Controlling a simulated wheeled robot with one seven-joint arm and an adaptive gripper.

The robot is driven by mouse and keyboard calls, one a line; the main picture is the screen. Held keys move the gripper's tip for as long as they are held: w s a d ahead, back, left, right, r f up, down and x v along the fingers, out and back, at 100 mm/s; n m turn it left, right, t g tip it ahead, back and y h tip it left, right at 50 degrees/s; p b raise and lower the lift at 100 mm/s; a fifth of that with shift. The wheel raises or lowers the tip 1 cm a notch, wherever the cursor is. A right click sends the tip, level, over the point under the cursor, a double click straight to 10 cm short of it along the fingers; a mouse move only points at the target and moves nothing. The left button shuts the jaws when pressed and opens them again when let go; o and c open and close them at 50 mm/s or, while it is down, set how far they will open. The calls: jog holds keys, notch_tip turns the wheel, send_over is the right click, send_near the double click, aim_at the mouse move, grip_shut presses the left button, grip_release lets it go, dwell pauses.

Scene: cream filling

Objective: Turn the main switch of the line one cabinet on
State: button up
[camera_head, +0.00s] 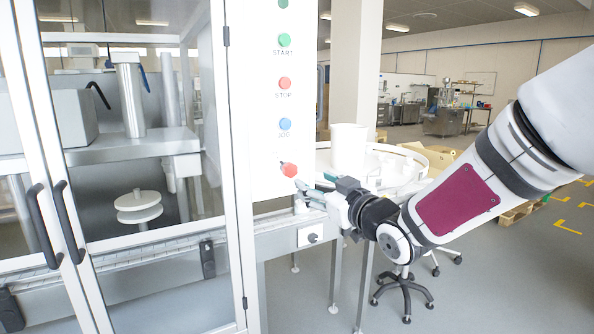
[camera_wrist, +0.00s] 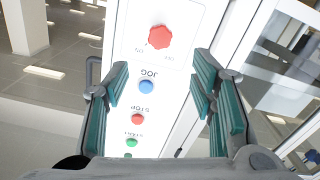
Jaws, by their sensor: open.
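The main switch is a red knob (camera_head: 289,170) low on the white cabinet panel (camera_head: 262,120), below the START, STOP and JOG buttons. In the wrist view the red knob (camera_wrist: 159,37) is at the top centre, with small lettering on its plate that I cannot read surely. My gripper (camera_head: 313,188) is close to the panel, just right of and below the knob in the head view. In the wrist view my gripper (camera_wrist: 161,66) has its teal-padded fingers spread wide with nothing between them. The knob lies beyond the fingertips, apart from them.
The blue JOG button (camera_head: 285,124), red STOP button (camera_head: 285,83) and green START button (camera_head: 284,40) line the same panel. A glass door with a black handle (camera_head: 66,222) is at the left. A small box with a dark knob (camera_head: 312,238) sits below my gripper. An office chair (camera_head: 405,285) stands behind.

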aim_at(291, 170)
jog(key=x, duration=1.2)
jog(key=shift+c, duration=0.2)
jog(key=c, duration=1.1)
